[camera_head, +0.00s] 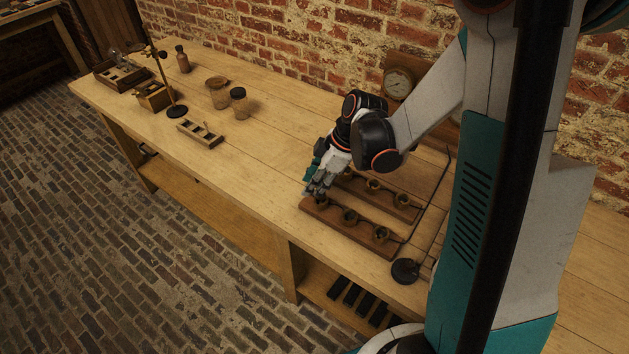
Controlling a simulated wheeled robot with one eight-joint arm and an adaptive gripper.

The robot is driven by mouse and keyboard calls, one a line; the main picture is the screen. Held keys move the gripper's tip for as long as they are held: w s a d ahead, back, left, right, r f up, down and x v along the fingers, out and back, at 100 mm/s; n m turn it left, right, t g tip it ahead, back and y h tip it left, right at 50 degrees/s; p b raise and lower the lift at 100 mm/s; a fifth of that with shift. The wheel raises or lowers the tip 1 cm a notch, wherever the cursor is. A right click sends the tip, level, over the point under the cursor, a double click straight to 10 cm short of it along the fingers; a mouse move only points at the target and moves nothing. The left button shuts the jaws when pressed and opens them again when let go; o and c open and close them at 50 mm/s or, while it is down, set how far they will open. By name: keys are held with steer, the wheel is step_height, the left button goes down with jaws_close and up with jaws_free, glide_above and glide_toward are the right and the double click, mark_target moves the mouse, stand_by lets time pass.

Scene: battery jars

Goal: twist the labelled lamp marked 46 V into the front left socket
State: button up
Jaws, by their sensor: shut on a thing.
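My gripper (317,191) points down over the left end of the front socket board (364,236). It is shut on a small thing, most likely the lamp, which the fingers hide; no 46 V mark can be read. The front left socket (321,203) is just below the fingertips and partly covered by them. Whether the held thing touches the socket cannot be told. The middle (350,216) and right (381,234) front sockets look empty.
A second socket board (388,202) lies behind, partly hidden by my arm. A gauge (398,83) stands at the wall. A round black object (405,270) is at the front right. A wooden rack (200,134), jars (239,101) and a stand (177,110) are leftward. Bench between is clear.

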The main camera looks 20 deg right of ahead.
steer(key=shift+f+b, duration=1.2)
steer(key=shift+b, duration=0.15)
stand_by(0.9)
stand_by(0.3)
steer(key=m, duration=0.2)
steer(key=m+t+h+b, duration=0.1)
steer(key=m, duration=0.1)
steer(key=shift+w+d+m+t, duration=0.15)
steer(key=shift+w+m+t, duration=0.05)
steer(key=shift+m+t, duration=0.1)
steer(key=shift+w+d+m+t+h, duration=0.15)
steer(key=shift+m+t+h, duration=0.15)
steer(key=shift+m, duration=0.6)
steer(key=m+h, duration=0.1)
steer(key=m, duration=0.2)
steer(key=shift+d+t+b, duration=0.15)
steer(key=shift+t+b, duration=0.15)
steer(key=m, duration=0.1)
steer(key=m+h, duration=0.1)
steer(key=m, duration=0.1)
steer(key=shift+w+d, duration=0.15)
steer(key=shift+d, duration=0.1)
